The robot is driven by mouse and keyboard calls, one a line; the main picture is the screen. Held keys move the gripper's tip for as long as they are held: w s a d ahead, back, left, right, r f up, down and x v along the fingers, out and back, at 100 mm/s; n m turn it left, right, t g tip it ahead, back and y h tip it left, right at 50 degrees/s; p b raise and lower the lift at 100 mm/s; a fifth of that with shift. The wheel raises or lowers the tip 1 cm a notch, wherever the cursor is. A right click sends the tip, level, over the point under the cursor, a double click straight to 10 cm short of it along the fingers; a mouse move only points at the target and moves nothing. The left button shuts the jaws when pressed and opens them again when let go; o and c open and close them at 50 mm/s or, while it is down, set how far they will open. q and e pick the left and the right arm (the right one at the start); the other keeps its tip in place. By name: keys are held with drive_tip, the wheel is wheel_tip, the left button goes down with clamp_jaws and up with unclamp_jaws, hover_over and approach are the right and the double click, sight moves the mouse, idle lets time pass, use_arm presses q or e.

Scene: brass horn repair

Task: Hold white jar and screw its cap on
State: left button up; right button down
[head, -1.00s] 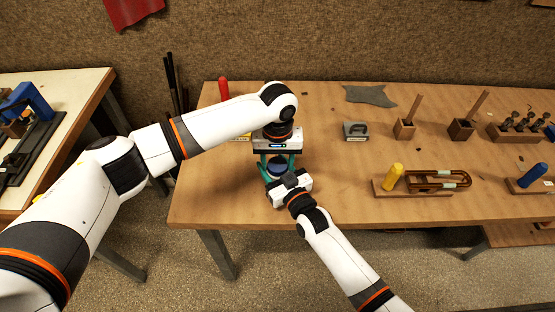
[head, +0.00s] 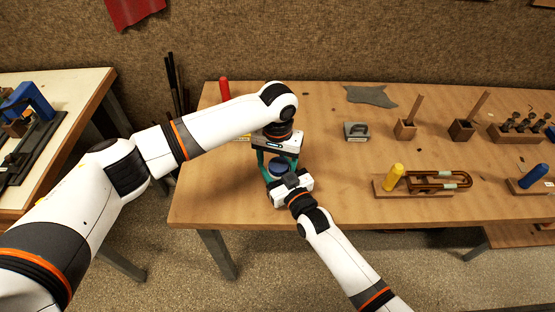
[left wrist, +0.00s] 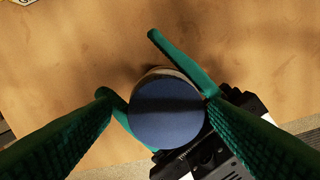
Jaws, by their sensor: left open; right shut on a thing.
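The blue cap (head: 279,168) sits on top of the white jar, over the table near its front edge. In the left wrist view the round cap (left wrist: 166,112) fills the middle, and only a thin pale rim of the jar (left wrist: 158,72) shows behind it. My left gripper (head: 278,160) points down over the cap. Its green fingers stand open on either side of the cap. My right gripper (head: 284,178) reaches in from the front and is shut on the jar below the cap. One of its green fingers (left wrist: 183,58) shows beside the jar. How far the cap is threaded cannot be seen.
A grey metal block (head: 356,131) and a grey cloth (head: 371,95) lie to the right on the table (head: 335,205). Farther right are a yellow-handled tool (head: 394,177), wooden blocks and a blue-handled tool (head: 533,175). A red handle (head: 224,89) stands behind my left arm.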

use_arm(q)
drive_tip(key=r, duration=0.3)
drive_tip(key=shift+d+r, duration=0.25)
drive_tip(key=shift+s+r, duration=0.1)
drive_tip(key=shift+r, duration=0.4)
drive_tip(key=shift+a, duration=0.1)
drive_tip(key=shift+c, duration=0.3)
drive_tip(key=shift+d+r+n, duration=0.35)
drive_tip(key=shift+r+n, duration=0.05)
drive_tip(key=shift+r, duration=0.25)
drive_tip(key=shift+r+n, duration=0.7)
drive_tip(key=shift+a+r+n, duration=0.35)
drive_tip(key=shift+r+n, duration=0.05)
drive_tip(key=shift+n, duration=0.1)
